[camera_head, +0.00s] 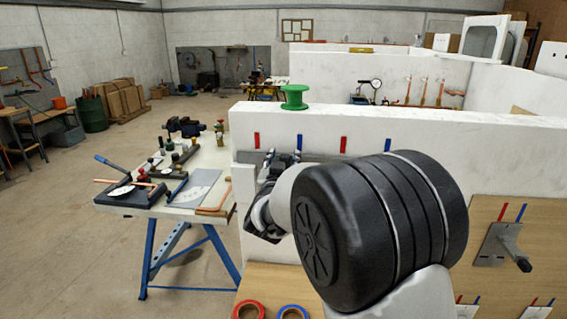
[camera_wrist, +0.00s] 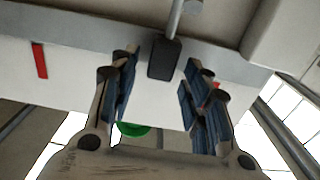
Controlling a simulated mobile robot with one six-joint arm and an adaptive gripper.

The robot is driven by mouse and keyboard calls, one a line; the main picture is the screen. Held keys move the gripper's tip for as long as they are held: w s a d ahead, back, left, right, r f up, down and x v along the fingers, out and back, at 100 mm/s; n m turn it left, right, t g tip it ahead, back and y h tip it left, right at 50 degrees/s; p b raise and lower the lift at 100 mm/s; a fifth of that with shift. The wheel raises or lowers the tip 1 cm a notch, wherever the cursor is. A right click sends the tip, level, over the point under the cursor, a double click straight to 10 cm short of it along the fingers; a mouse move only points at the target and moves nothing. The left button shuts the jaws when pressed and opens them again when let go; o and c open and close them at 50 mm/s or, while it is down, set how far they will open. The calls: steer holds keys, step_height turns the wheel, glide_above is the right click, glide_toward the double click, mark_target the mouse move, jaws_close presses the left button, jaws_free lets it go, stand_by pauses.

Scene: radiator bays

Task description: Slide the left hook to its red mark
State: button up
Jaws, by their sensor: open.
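A hook, seen as a dark block (camera_wrist: 163,60) on a metal rod, stands at the grey rail (camera_wrist: 75,30) in the wrist view. My gripper (camera_wrist: 160,80) is open, its two blue-padded fingers on either side of the block with gaps showing. In the head view my gripper (camera_head: 281,160) is at the rail (camera_head: 330,160) on the white wall, near a blue mark (camera_head: 299,142); my arm hides the hook there. A red mark (camera_head: 257,140) is left of the gripper and another red mark (camera_head: 343,144) is to its right. One red mark (camera_wrist: 39,60) shows clearly in the wrist view.
A green spool (camera_head: 294,97) stands on the wall top above the gripper. A workbench (camera_head: 205,160) with tools stands to the left. A wooden panel (camera_head: 490,215) with another hook plate (camera_head: 497,243) is at right. Tape rolls (camera_head: 250,309) lie below. Open floor is at left.

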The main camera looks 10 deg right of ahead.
steer(key=shift+c, duration=0.3)
jaws_close()
steer(key=shift+a, duration=0.1)
stand_by(0.4)
